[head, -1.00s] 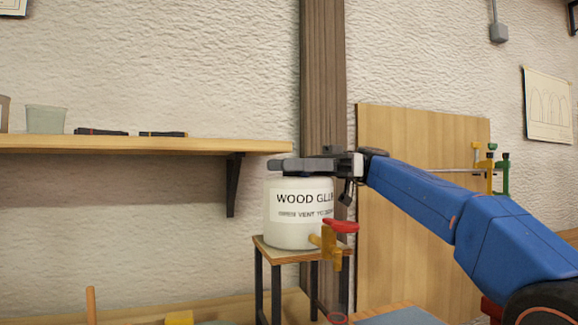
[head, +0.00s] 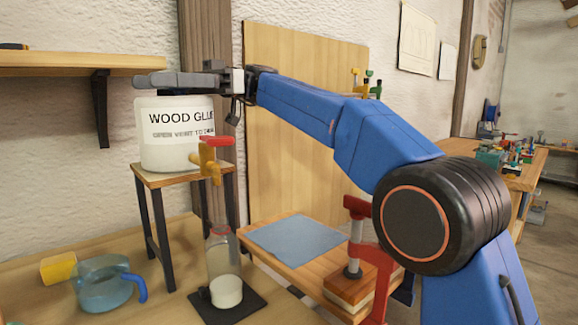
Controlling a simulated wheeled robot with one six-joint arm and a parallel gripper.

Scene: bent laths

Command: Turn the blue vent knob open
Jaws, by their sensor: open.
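A white wood glue container (head: 172,146) stands upright on a small stand with a wooden top and dark legs (head: 158,222). Its label reads "WOOD GLUE" and a line about opening the vent. My gripper (head: 160,80) is at the container's top, pointing left, its fingers seen side-on. The blue vent knob cannot be made out; the gripper covers the top where it may sit. I cannot tell whether the fingers touch anything. A brass tap (head: 208,160) with a red handle (head: 217,141) sticks out low on the container's front.
A bottle (head: 222,262) with pale contents stands on a dark mat (head: 238,306) below the tap. A blue jug (head: 103,289) and yellow block (head: 58,268) are at left. A red clamp (head: 370,260) stands at right. A wall shelf (head: 75,64) is at upper left.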

